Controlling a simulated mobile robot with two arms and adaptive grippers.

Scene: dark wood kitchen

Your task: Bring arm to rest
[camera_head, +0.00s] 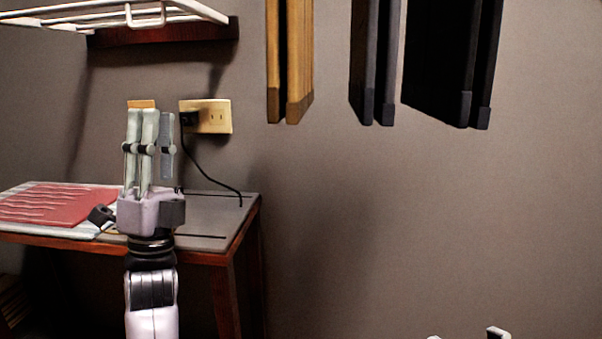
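My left gripper (150,130) stands upright at the left, with its pale grey fingers pointing up in front of the wall and a wooden side table. The fingers are close together, with narrow gaps between them; I cannot tell whether it is open or shut. A small orange-brown patch (141,103) shows at the finger tops; I cannot tell whether it is touching them or behind them. Two pale bits at the bottom right edge look like tips of my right gripper (466,335). The rest of it is out of frame.
The side table (215,216) holds a red patterned board (57,203) and a black cord. The cord runs from a wall outlet (211,116). A white wire rack (90,14) is at the upper left. Wooden (299,60) and dark panels (440,60) hang above. The wall below them is clear.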

